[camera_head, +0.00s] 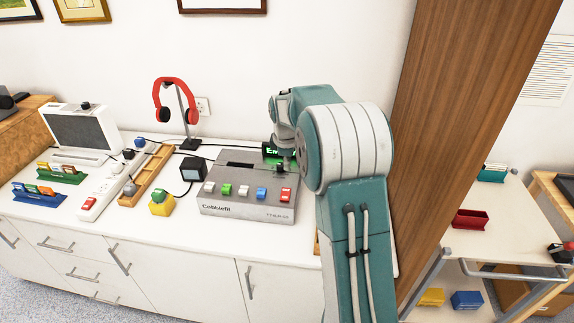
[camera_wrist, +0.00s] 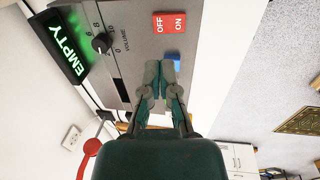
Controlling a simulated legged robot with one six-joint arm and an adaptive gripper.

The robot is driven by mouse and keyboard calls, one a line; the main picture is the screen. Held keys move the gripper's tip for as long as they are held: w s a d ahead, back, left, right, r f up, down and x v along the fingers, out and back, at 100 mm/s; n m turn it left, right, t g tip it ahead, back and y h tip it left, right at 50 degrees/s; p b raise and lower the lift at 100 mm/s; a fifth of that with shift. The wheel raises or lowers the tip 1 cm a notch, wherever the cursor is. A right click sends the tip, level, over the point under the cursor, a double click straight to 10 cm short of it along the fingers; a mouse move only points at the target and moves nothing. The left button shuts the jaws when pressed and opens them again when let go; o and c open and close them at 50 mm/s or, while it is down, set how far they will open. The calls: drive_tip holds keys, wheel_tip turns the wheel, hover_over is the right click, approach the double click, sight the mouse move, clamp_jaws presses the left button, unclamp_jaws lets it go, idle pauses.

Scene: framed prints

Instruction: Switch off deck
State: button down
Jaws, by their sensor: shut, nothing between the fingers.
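The deck (camera_head: 246,210) is a grey box marked "Cobblefit" on the white counter, with a row of coloured buttons along its front. Its red rocker switch (camera_head: 286,194) is at the right end of the row. In the wrist view the red switch (camera_wrist: 169,22) reads OFF and ON, and a blue button (camera_wrist: 173,57) sits near it. My gripper (camera_wrist: 161,66) is shut and empty, its tips over the deck close to the blue button and apart from the red switch. In the head view my arm hides most of my gripper.
A volume knob (camera_wrist: 101,43) and a green-lit "EMPTY" display (camera_wrist: 68,55) are on the deck. A red headphone set on a stand (camera_head: 180,110) is behind it. A yellow box (camera_head: 161,207) and a power strip (camera_head: 95,198) are to the left. A wooden post (camera_head: 450,120) stands right of my arm.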

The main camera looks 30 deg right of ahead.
sight(287, 194)
drive_tip(key=f, duration=0.3)
drive_tip(key=w+f, duration=0.1)
drive_tip(key=f, duration=0.3)
drive_tip(key=d+f, duration=0.1)
drive_tip(key=f, duration=0.2)
drive_tip(key=shift+w+f, duration=0.15)
drive_tip(key=shift+f, duration=0.15)
drive_tip(key=shift+f, duration=0.25)
drive_tip(key=shift+s+a+r, duration=0.2)
drive_tip(key=shift+s+a, duration=0.25)
drive_tip(key=shift+s, duration=0.15)
